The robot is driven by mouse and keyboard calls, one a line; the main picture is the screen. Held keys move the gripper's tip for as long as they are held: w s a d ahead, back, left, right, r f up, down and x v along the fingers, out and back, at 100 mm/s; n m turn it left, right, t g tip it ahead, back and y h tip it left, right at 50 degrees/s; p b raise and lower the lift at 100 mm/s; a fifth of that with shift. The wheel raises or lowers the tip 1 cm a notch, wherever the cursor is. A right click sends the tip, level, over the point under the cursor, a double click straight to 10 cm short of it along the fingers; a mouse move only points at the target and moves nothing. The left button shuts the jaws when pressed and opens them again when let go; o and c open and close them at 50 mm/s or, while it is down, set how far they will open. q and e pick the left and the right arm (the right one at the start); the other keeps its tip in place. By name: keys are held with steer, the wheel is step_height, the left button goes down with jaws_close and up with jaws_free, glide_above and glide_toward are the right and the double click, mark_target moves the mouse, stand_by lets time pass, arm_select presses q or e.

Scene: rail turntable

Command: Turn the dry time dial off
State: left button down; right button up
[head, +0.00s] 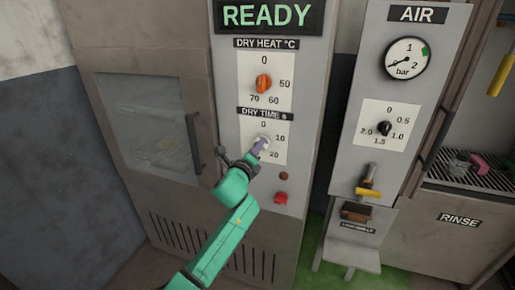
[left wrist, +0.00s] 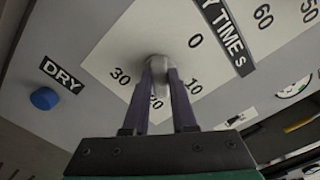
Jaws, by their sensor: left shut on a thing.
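The dry time dial (head: 263,140) is a pale grey knob on a white scale plate, below the DRY TIME label on the dryer's panel. In the left wrist view the dial (left wrist: 157,62) sits between the fingertips of my left gripper (left wrist: 159,72), which is shut on it. In the head view my left gripper (head: 259,148) reaches the dial from below. The scale marks 0, 10, 20 and 30 show around it in the wrist view. The fingers cover part of the dial, and I cannot tell where its pointer stands. My right gripper is not in view.
The orange dry heat dial (head: 264,83) is above, under a READY display (head: 265,15). A red button (head: 281,197) is below right. A blue button (left wrist: 44,98) shows in the wrist view. The air panel (head: 347,75) stands to the right, past a dark gap.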

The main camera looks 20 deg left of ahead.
arm_select(q)
steer(key=n, duration=0.8)
steer(key=n+p, duration=0.1)
steer(key=n, duration=0.7)
steer(key=n+p, duration=0.1)
steer(key=n, duration=0.8)
steer(key=shift+d+f, duration=0.2)
steer(key=shift+f, duration=0.1)
steer(key=c, duration=0.7)
jaws_free()
steer(key=shift+s, duration=0.1)
steer(key=s, duration=0.4)
steer(key=s+b, duration=0.1)
steer(key=s, duration=0.4)
steer(key=s+a+b, duration=0.1)
steer(key=s, duration=0.4)
steer(key=shift+s, duration=0.2)
